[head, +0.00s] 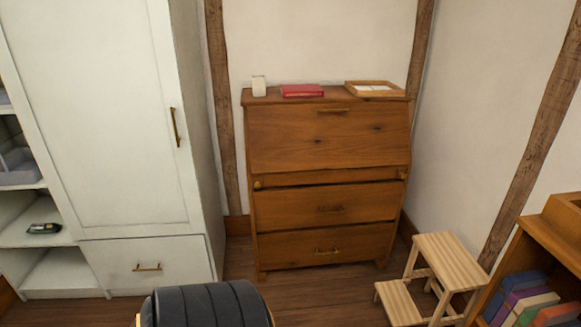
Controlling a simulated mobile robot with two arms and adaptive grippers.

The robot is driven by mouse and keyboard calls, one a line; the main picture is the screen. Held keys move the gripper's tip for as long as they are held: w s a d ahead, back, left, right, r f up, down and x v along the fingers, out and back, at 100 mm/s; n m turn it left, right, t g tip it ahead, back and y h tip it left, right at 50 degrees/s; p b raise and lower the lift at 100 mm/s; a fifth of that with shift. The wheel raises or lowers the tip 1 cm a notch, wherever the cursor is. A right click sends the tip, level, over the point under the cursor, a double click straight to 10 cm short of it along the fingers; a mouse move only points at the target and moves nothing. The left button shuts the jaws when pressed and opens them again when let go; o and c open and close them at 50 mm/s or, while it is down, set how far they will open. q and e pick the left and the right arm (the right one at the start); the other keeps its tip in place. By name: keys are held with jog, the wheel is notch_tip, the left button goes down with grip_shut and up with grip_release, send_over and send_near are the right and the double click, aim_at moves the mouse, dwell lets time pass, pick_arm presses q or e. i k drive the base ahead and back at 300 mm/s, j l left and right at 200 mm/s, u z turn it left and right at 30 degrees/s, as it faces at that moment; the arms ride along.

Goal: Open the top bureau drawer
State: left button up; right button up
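The brown wooden bureau (330,150) stands against the back wall in the head view. Its sloped front panel (290,140) is closed and has a brass handle near its upper edge. Below it, a narrow rail has a small brass knob at each end. The lower drawer (290,247) also looks shut. Neither of my grippers is in view.
A white wardrobe (100,120) stands left of the bureau. A wooden step stool (440,260) is at its front right, near a bookcase (550,240). A dark ribbed padded object (205,305) is at the bottom edge. Bare floor (320,295) lies before the bureau.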

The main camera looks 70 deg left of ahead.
aim_at(281, 208)
jog(key=u, duration=1.8)
jog(key=i+j, duration=0.1)
jog(key=i+u, duration=0.05)
jog(key=i, duration=0.05)
